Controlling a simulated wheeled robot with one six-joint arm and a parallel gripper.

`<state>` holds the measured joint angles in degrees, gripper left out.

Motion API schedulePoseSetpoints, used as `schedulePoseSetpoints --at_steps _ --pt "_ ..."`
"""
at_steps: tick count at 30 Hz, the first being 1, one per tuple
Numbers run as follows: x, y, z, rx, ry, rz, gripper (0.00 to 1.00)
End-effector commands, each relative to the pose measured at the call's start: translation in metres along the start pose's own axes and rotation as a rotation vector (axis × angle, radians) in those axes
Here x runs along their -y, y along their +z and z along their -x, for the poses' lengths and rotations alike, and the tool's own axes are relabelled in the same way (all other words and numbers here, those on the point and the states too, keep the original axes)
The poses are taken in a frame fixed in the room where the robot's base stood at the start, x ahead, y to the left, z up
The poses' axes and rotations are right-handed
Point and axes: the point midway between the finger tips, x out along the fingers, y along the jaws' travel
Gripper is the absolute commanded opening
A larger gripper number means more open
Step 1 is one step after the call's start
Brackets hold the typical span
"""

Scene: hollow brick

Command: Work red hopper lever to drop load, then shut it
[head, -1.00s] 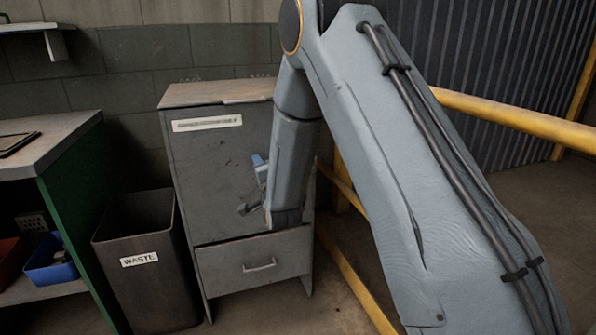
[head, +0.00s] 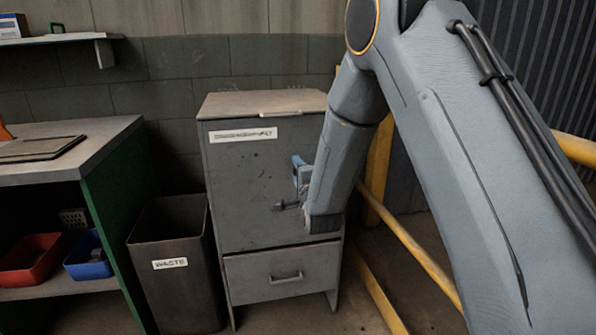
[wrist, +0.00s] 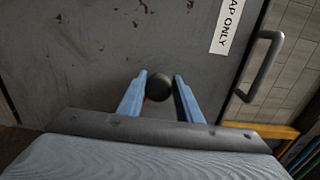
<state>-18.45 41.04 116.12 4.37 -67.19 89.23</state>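The hopper is a grey metal cabinet (head: 250,185) with a white label on its front, partly covered by my arm in the head view. In the wrist view a dark round knob (wrist: 158,87) stands out from the grey front (wrist: 90,60). My gripper (wrist: 160,77) is open, with one blue finger on each side of the knob and small gaps visible. In the head view a blue finger (head: 300,173) shows at the cabinet front, left of my arm. No clearly red lever is visible; only a faint reddish spot shows beside the knob.
A drawer (head: 283,274) with a handle is under the cabinet front. A waste bin (head: 180,290) stands to its left, beside a green bench (head: 98,175) with red and blue bins. A yellow rail (head: 412,245) runs on the right. A grey handle (wrist: 262,65) shows at the wrist view's right.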

Motion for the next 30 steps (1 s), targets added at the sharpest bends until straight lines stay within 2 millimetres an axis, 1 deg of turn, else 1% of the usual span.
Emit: schedulePoseSetpoints --at_steps 1,2,3,11,14,17,24,27,30 --pt "0.002 -0.001 -0.001 -0.001 -0.003 0.000 0.41" --pt "0.002 -0.001 -0.001 -0.001 -0.003 0.000 0.46" --pt "0.002 -0.001 -0.001 -0.001 -0.003 0.000 0.48" --pt "0.001 -0.001 0.000 -0.001 -0.001 0.001 0.48" --pt "0.001 -0.001 0.006 -0.001 0.000 0.001 0.48" --pt "0.001 0.000 0.019 -0.001 0.000 0.001 0.48" --pt "0.001 0.000 0.058 -0.001 0.000 0.001 0.48" --pt "0.001 0.000 0.069 -0.001 -0.001 0.001 0.48" --pt "0.001 0.000 0.075 -0.001 -0.002 0.001 0.48"
